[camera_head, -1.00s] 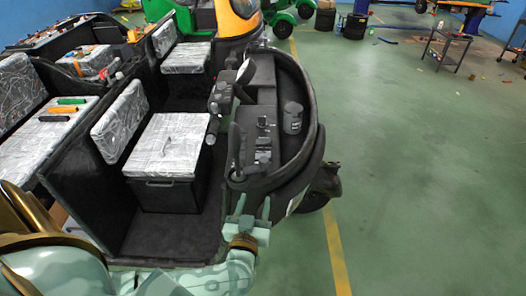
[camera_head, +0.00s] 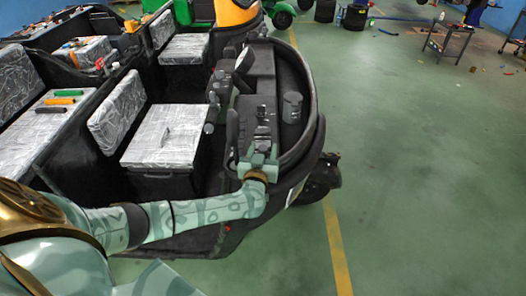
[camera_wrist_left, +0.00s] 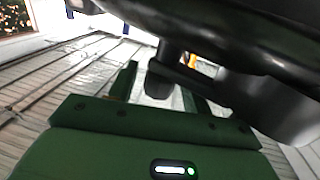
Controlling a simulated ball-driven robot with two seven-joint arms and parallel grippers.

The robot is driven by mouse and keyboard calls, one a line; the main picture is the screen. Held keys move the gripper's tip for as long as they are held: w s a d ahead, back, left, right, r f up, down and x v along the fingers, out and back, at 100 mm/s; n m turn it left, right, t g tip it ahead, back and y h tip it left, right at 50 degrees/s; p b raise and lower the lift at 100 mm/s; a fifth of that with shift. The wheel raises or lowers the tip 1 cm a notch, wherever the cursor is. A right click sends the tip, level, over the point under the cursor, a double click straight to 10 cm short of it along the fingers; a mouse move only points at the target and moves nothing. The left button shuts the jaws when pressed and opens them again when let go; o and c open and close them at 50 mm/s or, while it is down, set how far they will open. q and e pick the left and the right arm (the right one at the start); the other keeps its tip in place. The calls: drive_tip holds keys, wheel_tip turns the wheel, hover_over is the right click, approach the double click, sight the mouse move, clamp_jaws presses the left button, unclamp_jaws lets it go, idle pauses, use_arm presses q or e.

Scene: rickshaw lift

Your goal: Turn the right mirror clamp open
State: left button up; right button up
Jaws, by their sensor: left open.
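My left gripper (camera_head: 262,152) is at the near end of the rickshaw's black dashboard, inside the curved front rim. It is open. In the left wrist view its two green fingers (camera_wrist_left: 160,88) point away, with a dark rounded part (camera_wrist_left: 159,83) in the gap between them. That part hangs from a larger black piece above; I cannot tell whether the fingers touch it, or whether it is the right mirror clamp. In the head view small black fittings (camera_head: 262,132) stand just beyond the fingertips. My right gripper is not in view.
A dark cylinder (camera_head: 292,107) stands on the dashboard. The black front rim (camera_head: 312,110) curves around it. Handlebar parts (camera_head: 216,95) are on the left, and a seat box (camera_head: 163,135) lies behind them.

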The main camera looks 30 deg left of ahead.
use_arm(q)
drive_tip(key=c, duration=0.9)
drive_tip(key=shift+c, duration=0.2)
